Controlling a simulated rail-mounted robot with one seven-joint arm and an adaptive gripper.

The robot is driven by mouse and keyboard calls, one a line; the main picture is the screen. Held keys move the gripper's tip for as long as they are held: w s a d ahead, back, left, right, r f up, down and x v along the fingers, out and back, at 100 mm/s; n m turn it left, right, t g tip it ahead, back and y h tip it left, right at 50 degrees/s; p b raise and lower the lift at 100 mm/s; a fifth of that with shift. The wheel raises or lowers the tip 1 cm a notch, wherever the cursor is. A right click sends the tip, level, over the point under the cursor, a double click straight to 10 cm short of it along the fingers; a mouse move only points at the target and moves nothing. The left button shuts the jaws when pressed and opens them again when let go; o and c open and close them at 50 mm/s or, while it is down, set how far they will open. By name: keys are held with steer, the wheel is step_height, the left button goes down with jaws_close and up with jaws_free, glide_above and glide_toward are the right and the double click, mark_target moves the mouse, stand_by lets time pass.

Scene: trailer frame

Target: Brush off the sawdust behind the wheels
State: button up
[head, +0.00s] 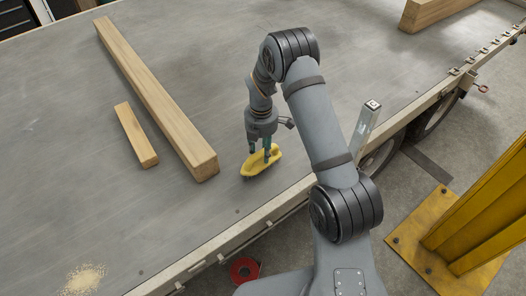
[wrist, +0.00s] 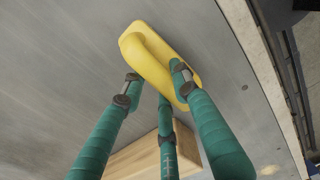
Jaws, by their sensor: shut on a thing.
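A yellow brush (head: 262,162) is at the trailer deck in the head view, right of the long beam's near end. My gripper (head: 261,151) is shut on it from above. In the wrist view the yellow brush (wrist: 158,62) lies between the green fingers of my gripper (wrist: 155,80). Its bristles show only as a dark edge underneath, and I cannot tell whether they touch the deck. A small pile of sawdust (head: 84,279) lies on the deck at the lower left of the head view, well apart from the brush. The wheel (head: 380,158) is partly hidden by my arm.
A long wooden beam (head: 155,95) and a short block (head: 135,135) lie on the grey deck (head: 60,150), left of the brush. A metal rail (head: 215,248) runs along the deck edge. A yellow steel post (head: 480,215) stands at the right. The lower-left deck is mostly clear.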

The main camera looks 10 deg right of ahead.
steer(key=r, duration=0.1)
steer(key=r+p, duration=0.1)
steer(key=shift+w+d+r, duration=0.1)
steer(key=shift+d+r, duration=0.2)
steer(key=shift+r+p, duration=1.7)
steer(key=shift+r, duration=0.4)
